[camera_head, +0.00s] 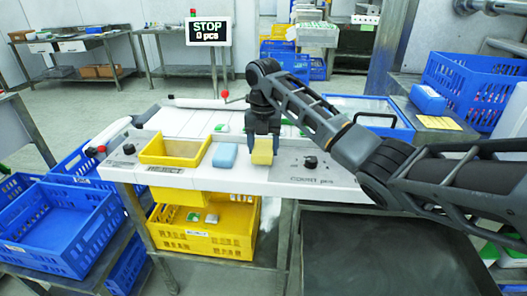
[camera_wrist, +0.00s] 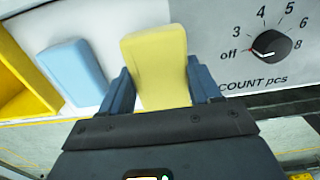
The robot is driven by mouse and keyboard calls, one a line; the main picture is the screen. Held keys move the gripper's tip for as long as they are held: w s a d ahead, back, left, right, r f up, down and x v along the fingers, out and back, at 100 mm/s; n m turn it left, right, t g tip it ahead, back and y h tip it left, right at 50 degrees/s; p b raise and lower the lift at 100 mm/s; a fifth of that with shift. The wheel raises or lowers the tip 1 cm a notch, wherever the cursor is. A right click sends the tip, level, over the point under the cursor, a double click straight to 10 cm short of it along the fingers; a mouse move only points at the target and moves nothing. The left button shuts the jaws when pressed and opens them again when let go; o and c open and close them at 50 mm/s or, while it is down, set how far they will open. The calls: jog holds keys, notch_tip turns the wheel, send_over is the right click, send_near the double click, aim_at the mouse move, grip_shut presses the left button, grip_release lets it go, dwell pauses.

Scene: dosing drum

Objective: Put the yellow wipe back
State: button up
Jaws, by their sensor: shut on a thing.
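The yellow wipe (camera_head: 263,151) is held upright between the fingers of my gripper (camera_head: 263,140), above the front panel of the dosing machine. In the wrist view the yellow wipe (camera_wrist: 157,66) stands between the two blue fingers of my gripper (camera_wrist: 160,88). My gripper is shut on it. A blue wipe (camera_head: 225,155) lies on the panel just left of the yellow one; it also shows in the wrist view (camera_wrist: 74,72). I cannot tell whether the yellow wipe touches the panel.
A yellow tray (camera_head: 150,160) sits left of the blue wipe. A count knob (camera_head: 311,162) is right of the gripper and points near off in the wrist view (camera_wrist: 270,46). A yellow crate (camera_head: 190,241) stands below. A sign (camera_head: 208,31) reads STOP, 0 pcs.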

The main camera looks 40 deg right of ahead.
aim_at(263, 147)
jog(key=shift+f, duration=1.05)
jog(key=shift+f, duration=0.15)
jog(key=o, duration=1)
notch_tip(263, 147, up, 12)
jog(key=shift+r+p, duration=0.2)
jog(key=shift+p, duration=0.5)
